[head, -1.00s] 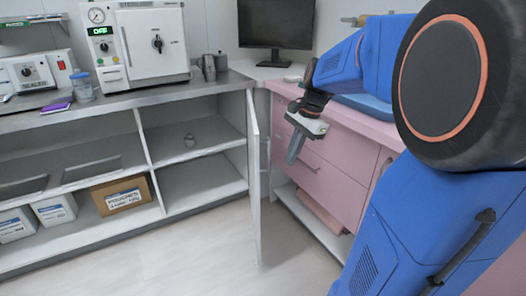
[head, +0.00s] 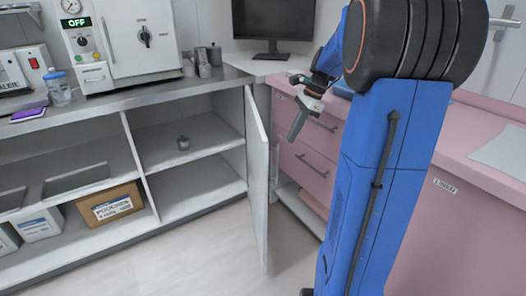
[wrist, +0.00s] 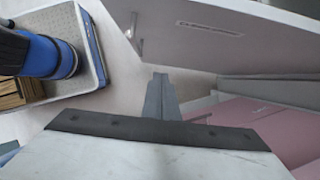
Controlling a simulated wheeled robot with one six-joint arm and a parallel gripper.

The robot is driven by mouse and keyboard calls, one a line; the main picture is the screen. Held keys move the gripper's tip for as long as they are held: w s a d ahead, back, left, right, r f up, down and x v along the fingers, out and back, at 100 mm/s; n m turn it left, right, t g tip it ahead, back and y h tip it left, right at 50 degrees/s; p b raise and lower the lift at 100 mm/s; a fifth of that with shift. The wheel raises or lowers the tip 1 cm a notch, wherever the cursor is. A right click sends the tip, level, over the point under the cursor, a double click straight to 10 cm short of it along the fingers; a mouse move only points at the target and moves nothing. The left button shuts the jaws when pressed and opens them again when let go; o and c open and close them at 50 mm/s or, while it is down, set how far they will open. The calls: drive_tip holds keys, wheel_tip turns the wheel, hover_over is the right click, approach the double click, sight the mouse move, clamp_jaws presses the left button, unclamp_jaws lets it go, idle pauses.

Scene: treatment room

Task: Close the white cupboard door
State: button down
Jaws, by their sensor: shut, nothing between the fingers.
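The white cupboard door (head: 257,180) stands wide open at the right end of the cupboard (head: 190,160), its edge toward me. My gripper (head: 294,134) is to the right of the door, in front of the pink drawers. Its fingers point down and are shut and empty.
Pink drawers (head: 310,165) stand close right of the door. The open cupboard holds a small grey object (head: 183,143) and a cardboard box (head: 108,204). A sterilizer (head: 125,40) and a monitor (head: 273,20) stand above. The floor (head: 200,250) before the door is clear.

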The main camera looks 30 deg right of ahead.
drive_tip(key=w+a+f, duration=0.3)
drive_tip(key=a+f, duration=0.4)
drive_tip(key=f, duration=0.2)
drive_tip(key=shift+w+f, duration=0.15)
drive_tip(key=shift+w, duration=0.1)
drive_tip(key=shift+a, duration=0.1)
idle(0.4)
